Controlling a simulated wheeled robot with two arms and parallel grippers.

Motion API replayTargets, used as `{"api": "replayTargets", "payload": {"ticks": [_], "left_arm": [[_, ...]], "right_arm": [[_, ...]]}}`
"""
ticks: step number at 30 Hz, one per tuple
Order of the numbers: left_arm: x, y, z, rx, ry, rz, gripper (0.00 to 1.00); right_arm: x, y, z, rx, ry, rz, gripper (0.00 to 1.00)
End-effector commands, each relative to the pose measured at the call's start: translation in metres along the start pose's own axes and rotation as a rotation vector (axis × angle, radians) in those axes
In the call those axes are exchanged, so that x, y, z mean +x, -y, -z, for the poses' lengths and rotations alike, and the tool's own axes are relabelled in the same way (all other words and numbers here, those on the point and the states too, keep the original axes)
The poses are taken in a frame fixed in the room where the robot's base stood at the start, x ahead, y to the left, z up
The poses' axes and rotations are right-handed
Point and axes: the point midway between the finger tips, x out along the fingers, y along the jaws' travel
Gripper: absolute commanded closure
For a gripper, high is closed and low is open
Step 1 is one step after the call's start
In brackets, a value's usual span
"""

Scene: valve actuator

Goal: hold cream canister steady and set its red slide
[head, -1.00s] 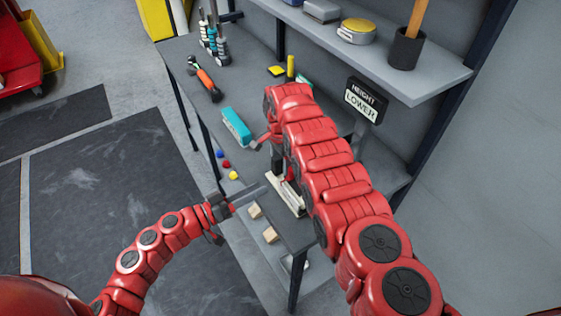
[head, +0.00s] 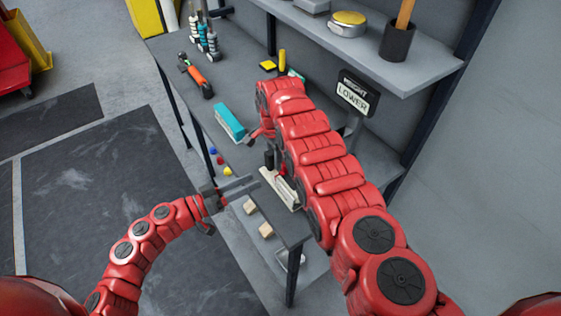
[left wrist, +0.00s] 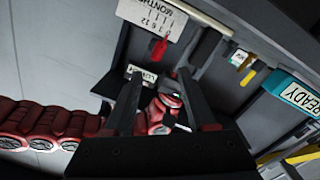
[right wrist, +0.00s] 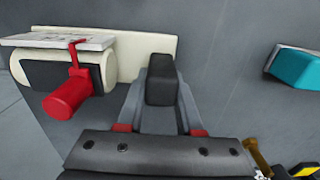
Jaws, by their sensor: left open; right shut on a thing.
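The cream canister (right wrist: 28,72) lies sideways on a cream base plate (right wrist: 128,45) in the right wrist view, with a dark band around it. Its red slide (right wrist: 68,95) sticks out towards the camera, below a white scale plate (right wrist: 60,42). My right gripper (right wrist: 162,92) is shut on a black block beside the canister. In the head view my right arm partly hides the canister. My left gripper (head: 254,183) is open and empty, left of the cream base. In the left wrist view the red slide (left wrist: 157,48) and the scale marked MONTHS (left wrist: 152,15) lie beyond its fingertips.
A teal block (head: 230,123) and small coloured balls (head: 220,162) lie on the grey bench. A HEIGHT LOWER sign (head: 357,95) stands behind my right arm.

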Motion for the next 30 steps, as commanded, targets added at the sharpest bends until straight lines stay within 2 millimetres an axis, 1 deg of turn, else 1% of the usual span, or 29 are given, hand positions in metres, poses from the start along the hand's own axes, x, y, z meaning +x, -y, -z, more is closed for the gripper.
{"api": "replayTargets", "payload": {"ticks": [1,3,9,14,17,20,27,30], "left_arm": [[0.0,0.006,0.005,0.064,0.009,-0.014,0.44],[0.001,0.012,0.009,0.169,0.026,-0.047,0.44],[0.002,0.019,0.012,0.408,0.051,-0.151,0.44],[0.004,0.018,0.013,0.5,0.05,-0.201,0.44],[0.01,0.016,0.011,0.518,0.05,-0.213,0.44],[0.024,0.013,0.009,0.521,0.05,-0.217,0.44],[0.075,0.003,0.006,0.521,0.048,-0.216,0.44],[0.093,-0.002,0.004,0.52,0.047,-0.218,0.44]], "right_arm": [[0.0,0.0,0.0,0.0,0.0,0.0,1.0],[-0.001,0.0,0.0,0.0,0.0,0.001,1.0],[0.0,0.0,0.0,0.0,0.0,0.001,1.0],[0.0,0.0,0.0,0.0,0.0,0.001,1.0],[0.0,0.0,0.0,0.0,0.0,0.0,1.0],[0.0,0.0,0.0,0.0,0.0,0.0,1.0],[0.0,0.0,0.0,0.0,0.0,0.0,1.0],[0.0,0.0,0.0,0.0,0.0,0.0,1.0]]}}
